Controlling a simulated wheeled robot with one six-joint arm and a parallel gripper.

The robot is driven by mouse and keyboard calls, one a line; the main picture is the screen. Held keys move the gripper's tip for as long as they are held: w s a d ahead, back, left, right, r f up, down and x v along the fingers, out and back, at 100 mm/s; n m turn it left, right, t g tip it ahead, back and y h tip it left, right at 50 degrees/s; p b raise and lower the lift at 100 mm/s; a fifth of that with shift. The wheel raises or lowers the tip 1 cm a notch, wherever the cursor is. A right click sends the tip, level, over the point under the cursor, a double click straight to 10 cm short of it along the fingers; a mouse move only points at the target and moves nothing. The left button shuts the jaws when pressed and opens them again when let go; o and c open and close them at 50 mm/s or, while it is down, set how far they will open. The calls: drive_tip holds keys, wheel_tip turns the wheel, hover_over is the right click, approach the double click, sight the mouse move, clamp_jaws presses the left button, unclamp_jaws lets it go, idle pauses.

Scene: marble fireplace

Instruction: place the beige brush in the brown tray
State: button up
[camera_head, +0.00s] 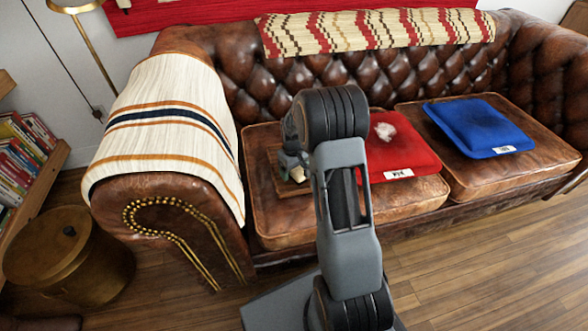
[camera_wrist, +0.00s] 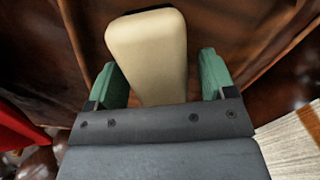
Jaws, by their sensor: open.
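The beige brush (camera_wrist: 148,50) shows in the wrist view as a pale, rounded block between the two green fingers of my gripper (camera_wrist: 160,66). My gripper is open, with a finger on either side of the brush and gaps visible beside it. In the head view my gripper (camera_head: 290,166) is low over the left sofa seat, and a small beige part of the brush (camera_head: 298,174) shows by it. The brown tray (camera_head: 290,192) lies on that seat under my gripper, mostly hidden by my arm. The brush appears to be within the tray; its lower end is hidden.
A red cushion (camera_head: 405,160) with a white fluffy item (camera_head: 385,131) lies right of the tray. A blue cushion (camera_head: 478,125) lies farther right. A striped blanket (camera_head: 165,125) covers the left armrest. A brass drum table (camera_head: 70,262) stands front left.

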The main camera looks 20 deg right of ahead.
wheel_tip(320, 180, up, 12)
drive_tip(key=p, duration=0.4)
drive_tip(key=shift+r, duration=0.15)
drive_tip(key=shift+p, duration=0.3)
drive_tip(key=s+a+r+t+p, duration=0.1)
drive_tip(key=s+a+r+p, duration=0.2)
drive_tip(key=s+r+p, duration=0.3)
drive_tip(key=s+a+r+m+t+p, duration=0.1)
drive_tip(key=s+a+r+p, duration=0.3)
drive_tip(key=r+p, duration=1)
drive_tip(key=s+a+r+m+t+p, duration=0.1)
drive_tip(key=s+a+r+p, duration=0.2)
drive_tip(key=s+r+p, duration=0.6)
wheel_tip(320, 180, up, 12)
drive_tip(key=shift+s+a+t+p, duration=0.3)
drive_tip(key=shift+s+p, duration=0.1)
drive_tip(key=shift+s, duration=0.2)
drive_tip(key=shift+s+a+r, duration=0.1)
drive_tip(key=shift+s+r, duration=0.1)
drive_tip(key=shift+s, duration=0.15)
